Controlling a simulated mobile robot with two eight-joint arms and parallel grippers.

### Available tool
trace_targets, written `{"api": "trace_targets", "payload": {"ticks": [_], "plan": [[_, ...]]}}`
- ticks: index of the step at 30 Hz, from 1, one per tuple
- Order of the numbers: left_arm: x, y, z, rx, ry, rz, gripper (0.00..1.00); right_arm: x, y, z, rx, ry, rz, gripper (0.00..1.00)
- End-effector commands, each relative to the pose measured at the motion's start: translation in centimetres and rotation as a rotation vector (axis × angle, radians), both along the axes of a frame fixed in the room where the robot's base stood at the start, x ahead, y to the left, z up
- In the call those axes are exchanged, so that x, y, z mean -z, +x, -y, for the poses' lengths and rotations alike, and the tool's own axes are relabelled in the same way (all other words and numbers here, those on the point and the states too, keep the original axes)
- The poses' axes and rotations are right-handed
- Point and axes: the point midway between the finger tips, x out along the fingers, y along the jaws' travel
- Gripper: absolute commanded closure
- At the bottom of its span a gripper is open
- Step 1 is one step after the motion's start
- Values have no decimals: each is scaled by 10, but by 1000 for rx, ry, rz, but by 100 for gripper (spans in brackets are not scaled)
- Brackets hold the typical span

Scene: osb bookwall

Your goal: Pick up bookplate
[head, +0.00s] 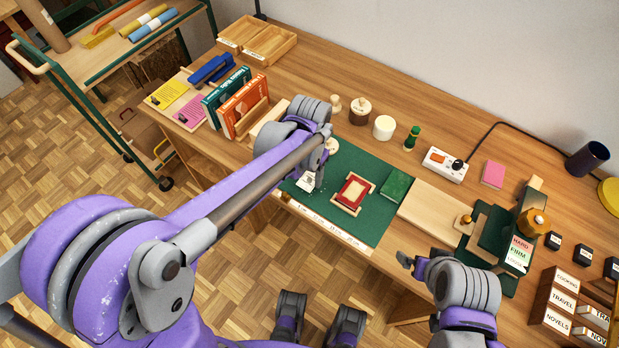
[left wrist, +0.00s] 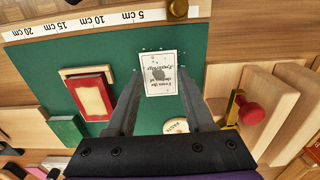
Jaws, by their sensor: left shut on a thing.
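The bookplate (left wrist: 158,85) is a small white card with dark print and a grey emblem. In the left wrist view it lies between the two fingers of my left gripper (left wrist: 160,74), which is shut on it by its side edges. In the head view the card (head: 305,183) shows at the left part of the green mat (head: 345,222), just beside the left gripper (head: 317,184). I cannot tell whether it touches the mat. My right gripper (head: 408,260) is near the table's front edge, away from the card; its jaw opening is unclear.
A red book in a wooden cradle (head: 352,191) and a green book (head: 397,184) sit right of the card. A ruler strip runs along the mat's front edge. Upright books (head: 243,104) stand left, and a press (head: 497,230) stands right.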

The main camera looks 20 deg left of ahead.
Motion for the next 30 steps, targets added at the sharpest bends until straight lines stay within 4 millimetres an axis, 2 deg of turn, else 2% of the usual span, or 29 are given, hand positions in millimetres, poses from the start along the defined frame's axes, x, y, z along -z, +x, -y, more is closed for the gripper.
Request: {"api": "trace_targets", "payload": {"ticks": [8,30], "plan": [[-3,0,0,0,0,0,79,-3,0,0,0,0,1,0],[-48,0,0,0,0,0,79,-36,5,0,0,0,12,0]]}}
